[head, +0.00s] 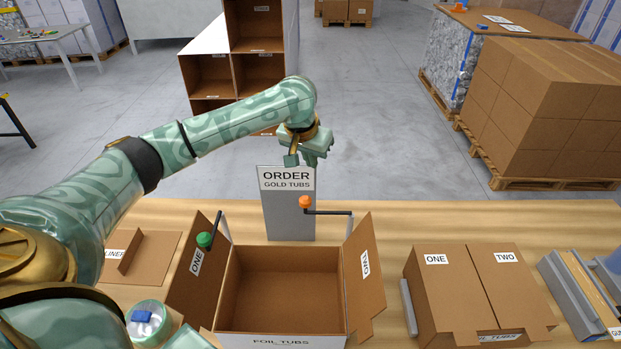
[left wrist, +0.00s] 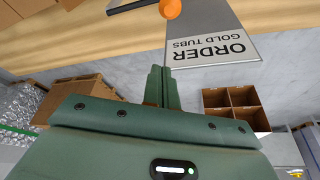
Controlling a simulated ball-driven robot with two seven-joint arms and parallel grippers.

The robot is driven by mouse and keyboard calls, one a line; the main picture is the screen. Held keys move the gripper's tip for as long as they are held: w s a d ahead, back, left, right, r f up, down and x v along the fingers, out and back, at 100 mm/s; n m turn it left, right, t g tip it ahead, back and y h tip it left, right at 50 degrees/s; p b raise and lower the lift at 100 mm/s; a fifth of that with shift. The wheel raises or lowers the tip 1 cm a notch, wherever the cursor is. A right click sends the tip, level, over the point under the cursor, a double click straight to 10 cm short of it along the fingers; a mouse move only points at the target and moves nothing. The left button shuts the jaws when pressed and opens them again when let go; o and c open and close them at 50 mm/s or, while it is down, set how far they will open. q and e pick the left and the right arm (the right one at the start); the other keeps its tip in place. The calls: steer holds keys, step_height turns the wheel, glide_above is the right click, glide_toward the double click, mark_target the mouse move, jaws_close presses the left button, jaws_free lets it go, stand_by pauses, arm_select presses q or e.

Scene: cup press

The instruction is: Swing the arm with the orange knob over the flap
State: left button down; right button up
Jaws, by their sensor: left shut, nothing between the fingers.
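The orange knob (head: 305,202) sits at the left end of a dark swing arm (head: 330,212). This arm runs right to a post behind the right back corner of the open box (head: 280,339). The box's right flap (head: 365,270) stands up, leaning outward, and the arm is not over it. My right gripper is not in view.
A green knob (head: 204,239) on another dark arm lies at the left flap (head: 192,268). The grey order sign (head: 288,215) stands behind the box. A closed carton (head: 470,290) is to the right. A tub (head: 147,323) stands front left.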

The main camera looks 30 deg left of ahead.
arm_select(q)
steer(key=b+x, duration=0.3)
steer(key=x, duration=0.7)
steer(key=s, duration=0.4)
steer(key=shift+s+d+r+p, duration=0.15)
steer(key=shift+r+p, duration=0.05)
steer(key=shift+p, duration=0.2)
